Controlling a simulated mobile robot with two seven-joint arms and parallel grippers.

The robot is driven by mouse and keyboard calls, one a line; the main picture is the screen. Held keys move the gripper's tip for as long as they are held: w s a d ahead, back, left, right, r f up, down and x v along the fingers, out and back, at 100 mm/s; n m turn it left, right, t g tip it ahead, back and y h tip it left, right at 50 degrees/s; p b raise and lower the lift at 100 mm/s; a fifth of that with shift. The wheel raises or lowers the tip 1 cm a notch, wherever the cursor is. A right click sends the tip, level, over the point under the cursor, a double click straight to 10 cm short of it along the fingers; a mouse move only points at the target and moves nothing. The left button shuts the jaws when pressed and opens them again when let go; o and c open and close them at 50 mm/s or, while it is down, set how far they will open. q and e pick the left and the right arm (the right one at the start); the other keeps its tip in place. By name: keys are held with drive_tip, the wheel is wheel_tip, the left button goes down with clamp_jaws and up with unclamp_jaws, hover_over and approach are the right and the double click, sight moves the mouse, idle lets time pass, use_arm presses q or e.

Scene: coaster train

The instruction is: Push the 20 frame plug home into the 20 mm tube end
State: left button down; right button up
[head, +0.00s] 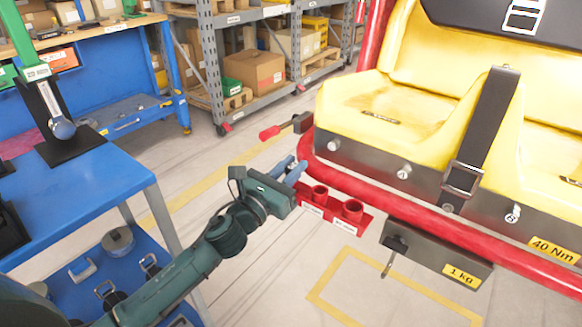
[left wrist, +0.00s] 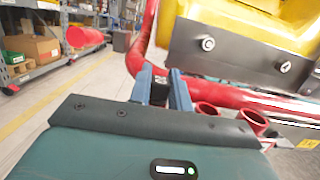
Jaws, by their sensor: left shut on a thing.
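My left gripper (head: 290,169) reaches in from the left with its blue-grey fingers close together beside the red car frame. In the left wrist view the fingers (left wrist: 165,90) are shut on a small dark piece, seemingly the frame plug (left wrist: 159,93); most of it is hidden. Two open red tube ends, a smaller one (head: 319,192) and a larger one (head: 352,209), stand on a red bracket right of the gripper. They also show in the left wrist view (left wrist: 207,108). Their labels are too small to read. I cannot tell whether the plug touches a tube. My right gripper is not in view.
The yellow seat (head: 375,110) and red frame rail (head: 420,215) stand just beyond the tubes. A red-handled lever (head: 270,132) sticks out left of the frame. A dark box marked 1 kg (head: 435,254) hangs at right. A blue workbench (head: 80,195) stands at left.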

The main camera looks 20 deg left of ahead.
use_arm(q)
drive_tip(key=shift+f, duration=0.15)
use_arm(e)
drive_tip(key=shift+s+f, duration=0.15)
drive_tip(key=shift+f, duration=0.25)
use_arm(q)
drive_tip(key=shift+c, duration=2.1)
unclamp_jaws()
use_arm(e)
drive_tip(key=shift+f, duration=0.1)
